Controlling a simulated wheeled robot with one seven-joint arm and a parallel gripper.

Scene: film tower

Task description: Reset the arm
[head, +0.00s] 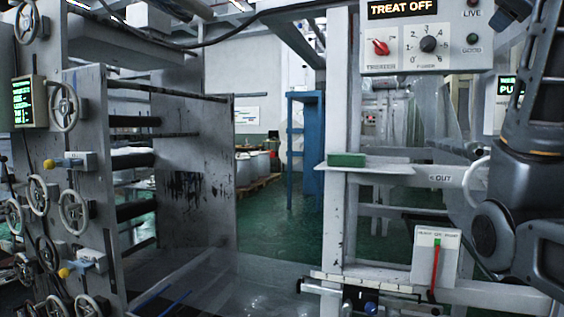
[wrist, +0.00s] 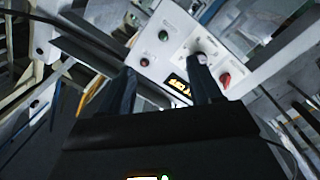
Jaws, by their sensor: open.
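My arm (head: 522,150) stands folded at the right edge of the head view; its gripper is outside that view. In the wrist view my gripper (wrist: 160,85) shows two dark fingers, spread apart with nothing between them. Beyond the fingertips is the white control panel (wrist: 180,45), seen tilted. In the head view the same panel (head: 425,40) hangs at the top right. It has a red switch (head: 381,47), a black dial (head: 428,44) and a "TREAT OFF" display (head: 403,9). Whether the fingers touch the panel cannot be told.
A shelf with a green block (head: 347,160) sits below the panel. A box with a red lever (head: 436,262) is on the lower rail. Several handwheels (head: 63,107) line the left frame. A blue stand (head: 304,150) is at the back. The green floor (head: 275,215) in the middle looks clear.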

